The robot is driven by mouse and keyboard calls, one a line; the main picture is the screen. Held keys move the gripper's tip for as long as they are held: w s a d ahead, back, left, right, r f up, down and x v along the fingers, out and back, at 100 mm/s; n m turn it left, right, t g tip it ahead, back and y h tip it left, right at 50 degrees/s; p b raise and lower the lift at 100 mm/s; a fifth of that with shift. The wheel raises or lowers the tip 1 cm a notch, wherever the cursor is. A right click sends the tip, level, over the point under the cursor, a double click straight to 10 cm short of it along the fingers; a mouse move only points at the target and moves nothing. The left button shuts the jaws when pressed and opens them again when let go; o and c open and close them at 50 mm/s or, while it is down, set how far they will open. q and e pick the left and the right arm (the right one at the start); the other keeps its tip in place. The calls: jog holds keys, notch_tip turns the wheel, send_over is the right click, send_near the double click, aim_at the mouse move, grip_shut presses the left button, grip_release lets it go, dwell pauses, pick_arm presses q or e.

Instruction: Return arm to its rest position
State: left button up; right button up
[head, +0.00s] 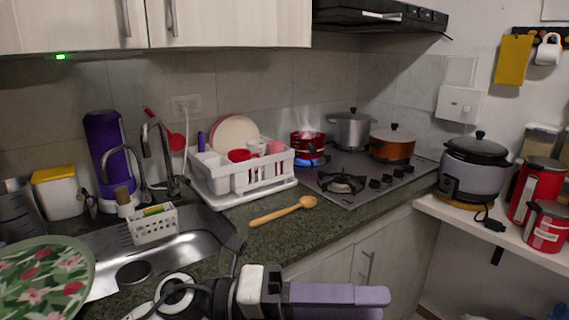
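My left arm comes in from the bottom left, and its gripper (376,303) is at the bottom edge of the head view, in front of the counter. Its purple fingers point to the right and lie close together in the picture. From this side I cannot tell whether there is a gap between them. I see nothing held at the tips, but the bottom of the gripper is cut off by the frame. My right gripper is not in view.
A wooden spoon (275,213) lies on the dark counter (240,230) behind my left gripper. A white dish rack (245,178), the sink (185,235) and a stove (350,190) with a lit burner and pots stand further back. A floral plate (45,280) is at the left.

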pick_arm(q)
jog(key=w+a+f+n+t, duration=0.4)
jog(key=w+a+n+t, duration=0.25)
jog(key=n+t, duration=0.8)
jog(key=w+a+f+n+t+y, duration=0.1)
jog(key=a+f+n+t+y, duration=0.1)
jog(key=a+f+n+y, duration=0.45)
jog(key=a+f+n+t+y, duration=0.2)
jog(key=a+f+n+y, duration=0.1)
jog(key=f+n, duration=0.6)
jog(key=s+a+f+n+g+y, duration=0.3)
jog(key=s+a+f+n+g, duration=0.1)
jog(key=s+f, duration=0.5)
jog(key=s+a+f+n+g+y, duration=0.3)
jog(key=s+f, duration=0.7)
jog(key=f, duration=0.4)
jog(key=a+n+g, duration=0.1)
jog(key=a+n, duration=0.1)
jog(key=a, duration=0.1)
jog(key=shift+s+a+f+y, duration=0.15)
jog(key=shift+s+f+y, duration=0.1)
jog(key=shift+y, duration=0.1)
jog(key=shift+w, duration=0.1)
